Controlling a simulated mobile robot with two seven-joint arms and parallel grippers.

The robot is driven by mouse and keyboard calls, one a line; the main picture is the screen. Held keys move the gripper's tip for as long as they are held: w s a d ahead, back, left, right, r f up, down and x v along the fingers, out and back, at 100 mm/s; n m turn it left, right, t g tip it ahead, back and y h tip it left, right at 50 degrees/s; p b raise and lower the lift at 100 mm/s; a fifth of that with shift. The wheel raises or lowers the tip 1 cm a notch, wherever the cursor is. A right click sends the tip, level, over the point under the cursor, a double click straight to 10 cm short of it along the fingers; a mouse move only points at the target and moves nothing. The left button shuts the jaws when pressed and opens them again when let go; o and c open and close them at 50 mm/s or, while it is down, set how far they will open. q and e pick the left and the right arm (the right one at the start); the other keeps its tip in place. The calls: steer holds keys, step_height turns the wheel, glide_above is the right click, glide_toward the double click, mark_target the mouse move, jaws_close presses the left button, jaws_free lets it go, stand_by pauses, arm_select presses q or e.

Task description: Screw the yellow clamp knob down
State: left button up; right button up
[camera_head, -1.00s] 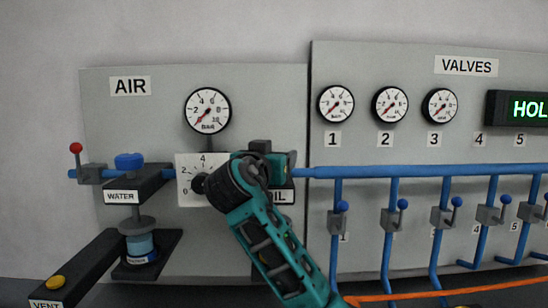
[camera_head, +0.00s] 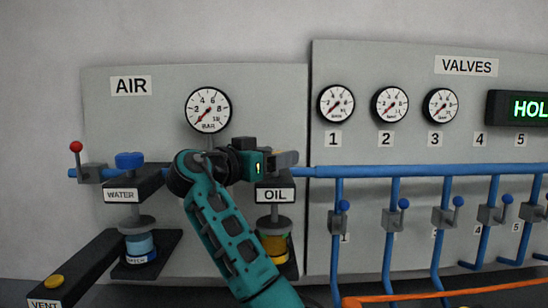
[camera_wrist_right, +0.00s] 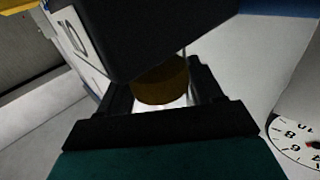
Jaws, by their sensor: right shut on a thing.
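The OIL clamp (camera_head: 274,195) is a black block right of the WATER clamp. My right gripper (camera_head: 286,159) is at the top of it, reaching in from the left. In the wrist view the right gripper (camera_wrist_right: 160,85) has its black jaws on either side of a dull yellow-brown round knob (camera_wrist_right: 160,80), shut on it. The clamp's black arm hides part of the knob there. A yellow filter cup (camera_head: 275,246) stands below the OIL clamp, partly behind my forearm. My left gripper is not in view.
The WATER clamp (camera_head: 136,184) with a blue knob (camera_head: 129,160) stands to the left. A red-tipped lever (camera_head: 76,147) is on the pipe. The AIR gauge (camera_head: 208,110) is above my wrist. A blue pipe (camera_head: 430,170) with several valves runs right. The VENT button (camera_head: 54,281) is lower left.

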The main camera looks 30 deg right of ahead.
steer(key=shift+f, duration=0.15)
steer(key=o, duration=1)
steer(key=shift+c, duration=0.2)
steer(key=shift+a, duration=0.1)
steer(key=b+v, duration=0.1)
steer(key=v, duration=1.1)
steer(key=shift+a+b, duration=0.3)
steer(key=shift+a, duration=0.05)
steer(key=shift+s, duration=0.1)
